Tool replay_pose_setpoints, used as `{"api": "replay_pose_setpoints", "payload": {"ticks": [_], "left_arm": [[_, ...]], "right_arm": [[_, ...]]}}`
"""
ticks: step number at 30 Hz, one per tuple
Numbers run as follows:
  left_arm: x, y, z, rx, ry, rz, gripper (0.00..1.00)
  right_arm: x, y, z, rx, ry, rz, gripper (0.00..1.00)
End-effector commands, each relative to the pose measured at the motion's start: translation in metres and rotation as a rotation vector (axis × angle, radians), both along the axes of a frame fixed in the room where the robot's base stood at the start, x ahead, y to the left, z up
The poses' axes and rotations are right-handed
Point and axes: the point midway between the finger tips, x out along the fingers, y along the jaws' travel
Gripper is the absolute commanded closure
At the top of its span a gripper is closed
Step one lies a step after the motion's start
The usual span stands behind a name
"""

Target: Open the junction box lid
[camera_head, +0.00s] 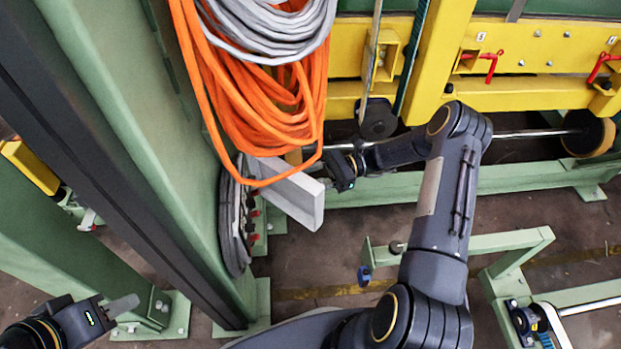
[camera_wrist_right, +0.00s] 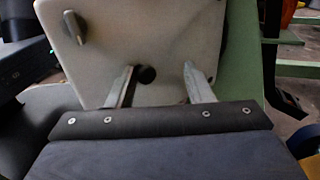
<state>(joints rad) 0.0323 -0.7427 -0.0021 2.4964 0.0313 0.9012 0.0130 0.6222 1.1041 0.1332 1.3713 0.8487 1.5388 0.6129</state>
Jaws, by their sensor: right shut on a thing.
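The junction box (camera_head: 292,197) is a light grey box jutting from the green pillar in the head view. Its lid (camera_wrist_right: 160,35) fills the top of the right wrist view as a pale plate with a dark turn knob (camera_wrist_right: 75,27) near its upper left corner. My right gripper (camera_wrist_right: 161,88) is at the lid, with its two fingers on either side of a dark round knob (camera_wrist_right: 146,75); it is shut on that knob. In the head view, the right gripper (camera_head: 345,170) is beside the box's right side. My left gripper (camera_head: 122,306) is at the lower left, away from the box; its finger gap is hidden.
Orange cable coils (camera_head: 275,105) and grey cable (camera_head: 270,35) hang just above the box. The green pillar (camera_head: 130,130) stands left of it. Yellow beams (camera_head: 530,55) run behind. A green floor frame (camera_head: 510,240) stands at the right.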

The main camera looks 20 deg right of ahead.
Motion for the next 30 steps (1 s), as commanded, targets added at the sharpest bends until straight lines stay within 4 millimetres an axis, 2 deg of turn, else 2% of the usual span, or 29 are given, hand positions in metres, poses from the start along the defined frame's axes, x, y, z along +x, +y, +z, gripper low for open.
{"api": "replay_pose_setpoints", "payload": {"ticks": [13,18,24,27,30], "left_arm": [[0.0,0.0,0.011,0.0,0.0,0.0,0.64],[0.0,0.0,0.012,0.0,0.0,0.0,0.64],[0.0,0.0,0.011,0.0,0.0,0.0,0.64],[0.0,0.0,0.012,0.0,0.0,0.0,0.64],[0.0,0.0,0.012,0.0,0.0,0.0,0.64]], "right_arm": [[0.002,-0.066,0.0,0.001,-0.001,0.0,0.6],[0.001,-0.074,0.0,0.001,0.0,0.004,0.6],[0.0,-0.075,0.0,0.001,0.001,0.004,0.6],[0.0,-0.075,0.002,-0.004,-0.003,0.006,0.72],[0.0,-0.072,0.013,-0.035,-0.027,0.02,0.85]]}}
